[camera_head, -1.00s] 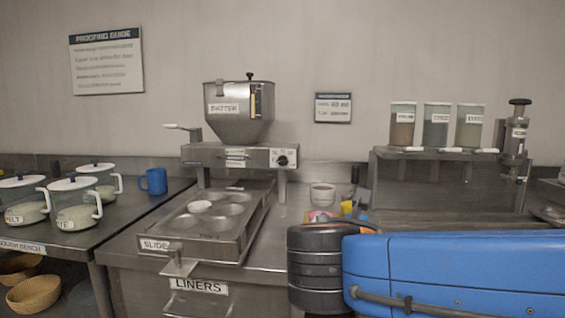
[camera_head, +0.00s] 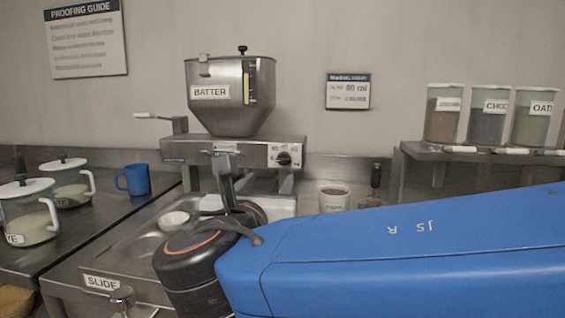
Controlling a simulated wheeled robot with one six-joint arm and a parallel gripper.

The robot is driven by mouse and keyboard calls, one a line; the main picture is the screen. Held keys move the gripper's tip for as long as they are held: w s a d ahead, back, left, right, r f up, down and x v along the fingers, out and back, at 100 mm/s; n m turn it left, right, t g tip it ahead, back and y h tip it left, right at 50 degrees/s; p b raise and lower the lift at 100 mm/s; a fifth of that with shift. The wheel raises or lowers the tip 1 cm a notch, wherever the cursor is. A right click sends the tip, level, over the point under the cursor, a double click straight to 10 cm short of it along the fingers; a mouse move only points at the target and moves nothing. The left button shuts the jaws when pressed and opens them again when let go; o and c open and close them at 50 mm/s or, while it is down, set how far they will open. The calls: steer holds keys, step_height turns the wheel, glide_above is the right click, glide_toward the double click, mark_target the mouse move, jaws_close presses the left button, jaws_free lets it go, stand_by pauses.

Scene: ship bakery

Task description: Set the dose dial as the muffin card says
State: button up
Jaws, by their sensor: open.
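The dose dial (camera_head: 283,158) is a black knob at the right of the front panel under the steel batter hopper (camera_head: 230,95). Small marks surround it, and I cannot read its setting. The muffin card (camera_head: 348,92) hangs on the wall to the right.
My blue arm crosses the lower right. A cup (camera_head: 334,196) stands right of the machine. Topping jars (camera_head: 487,115) stand on a shelf at right; a blue mug (camera_head: 134,180) and lidded jugs are at left.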

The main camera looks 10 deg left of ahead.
mark_target(283, 161)
steer(key=w, duration=1.5)
steer(key=shift+w+a, duration=0.35)
steer(key=shift+a, duration=0.05)
steer(key=c, duration=1)
